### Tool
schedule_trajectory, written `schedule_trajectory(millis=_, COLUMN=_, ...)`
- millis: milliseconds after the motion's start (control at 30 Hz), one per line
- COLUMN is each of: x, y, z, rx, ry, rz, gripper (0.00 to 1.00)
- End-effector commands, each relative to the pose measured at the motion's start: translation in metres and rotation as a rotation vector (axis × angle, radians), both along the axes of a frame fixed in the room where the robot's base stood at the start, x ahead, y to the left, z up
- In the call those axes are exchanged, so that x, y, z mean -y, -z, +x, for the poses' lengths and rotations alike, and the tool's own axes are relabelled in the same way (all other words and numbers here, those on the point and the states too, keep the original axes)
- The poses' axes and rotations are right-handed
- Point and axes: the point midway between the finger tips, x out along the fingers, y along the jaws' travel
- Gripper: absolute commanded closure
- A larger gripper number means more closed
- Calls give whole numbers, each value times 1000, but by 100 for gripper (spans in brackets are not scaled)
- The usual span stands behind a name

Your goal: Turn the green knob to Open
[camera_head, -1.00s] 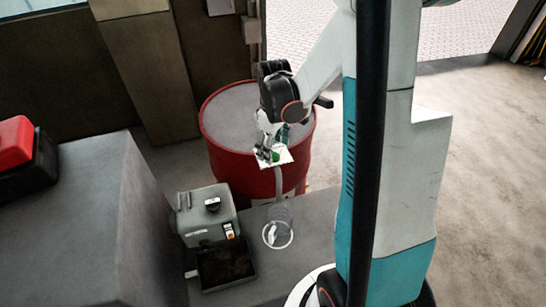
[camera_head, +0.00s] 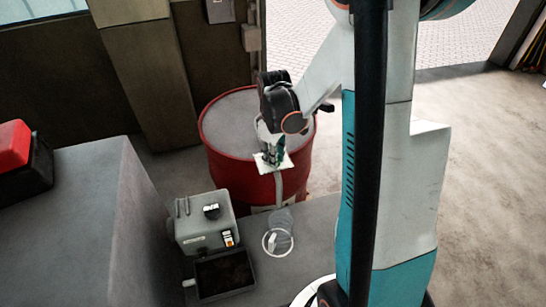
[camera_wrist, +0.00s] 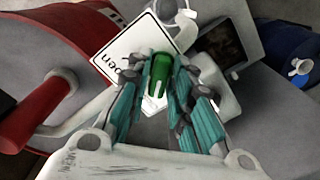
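The green knob (camera_wrist: 157,72) sits on a white label plate (camera_wrist: 137,44) that reads "Open" in the wrist view. The plate (camera_head: 263,168) also shows in the head view, at the front of the red drum, with the knob mostly hidden by my gripper (camera_head: 271,156). In the wrist view, the teal fingers of my gripper (camera_wrist: 160,76) stand on both sides of the knob. I cannot tell whether they press on it.
The red drum (camera_head: 208,142) stands behind the plate. A pale pipe (camera_head: 279,189) runs down from it to a clear container (camera_head: 281,222).

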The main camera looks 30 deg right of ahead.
Motion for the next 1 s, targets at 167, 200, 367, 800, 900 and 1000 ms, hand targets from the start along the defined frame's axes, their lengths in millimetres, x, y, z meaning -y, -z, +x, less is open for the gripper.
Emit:
schedule_trajectory(millis=167, x=0, y=0, z=0, rx=0, ry=0, rz=0, gripper=94)
schedule_trajectory(millis=200, x=0, y=0, z=0, rx=0, ry=1, rz=0, gripper=94)
schedule_trajectory(millis=367, x=0, y=2, z=0, rx=0, ry=104, rz=0, gripper=94)
schedule_trajectory(millis=800, x=2, y=2, z=-1, rx=-1, ry=683, rz=-1, gripper=94)
schedule_trajectory(millis=900, x=3, y=2, z=-2, rx=-1, ry=814, rz=-1, gripper=94)
schedule_trajectory(millis=1000, x=3, y=2, z=-2, rx=-1, ry=944, rz=-1, gripper=94)
